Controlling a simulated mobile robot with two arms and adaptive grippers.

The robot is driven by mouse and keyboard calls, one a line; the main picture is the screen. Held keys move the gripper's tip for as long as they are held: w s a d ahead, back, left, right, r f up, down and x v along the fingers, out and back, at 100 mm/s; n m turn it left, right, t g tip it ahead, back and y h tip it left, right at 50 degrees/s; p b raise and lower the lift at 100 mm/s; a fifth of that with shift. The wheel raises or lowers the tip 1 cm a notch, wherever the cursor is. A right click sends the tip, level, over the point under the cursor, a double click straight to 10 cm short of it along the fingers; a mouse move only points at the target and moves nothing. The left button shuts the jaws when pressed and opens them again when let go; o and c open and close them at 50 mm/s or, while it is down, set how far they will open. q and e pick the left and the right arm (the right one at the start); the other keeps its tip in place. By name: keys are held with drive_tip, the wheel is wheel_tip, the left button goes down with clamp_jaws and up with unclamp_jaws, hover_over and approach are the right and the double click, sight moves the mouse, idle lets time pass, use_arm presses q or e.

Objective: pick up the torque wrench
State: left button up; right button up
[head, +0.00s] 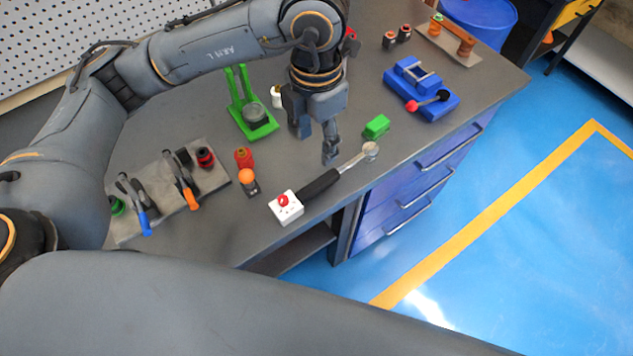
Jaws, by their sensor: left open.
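The torque wrench (320,185) lies on the grey workbench near its front edge. It has a black handle at the lower left and a silver shaft ending in a round ratchet head at the upper right. My left gripper (316,144) comes down from above, just behind the wrench, with its fingers apart and nothing between them. One finger is close to the wrench's shaft; I cannot tell whether they touch. My right gripper is not in view.
A white box with a red button (287,207) sits by the handle end. A green block (376,127) lies behind the ratchet head. A green stand (250,112), a blue fixture (421,88) and a tool holder (211,177) with pliers are on the workbench (345,235).

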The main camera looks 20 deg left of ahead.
use_arm(q)
drive_tip(key=p, duration=0.1)
hover_over(316, 184)
wheel_tip(316, 184, down, 7)
drive_tip(key=shift+f, duration=0.55)
wheel_tip(316, 184, down, 4)
drive_tip(key=shift+s+f+p, duration=0.1)
drive_tip(key=shift+f+p, duration=0.05)
drive_tip(key=shift+p, duration=0.9)
drive_tip(key=shift+f, duration=0.25)
clamp_jaws()
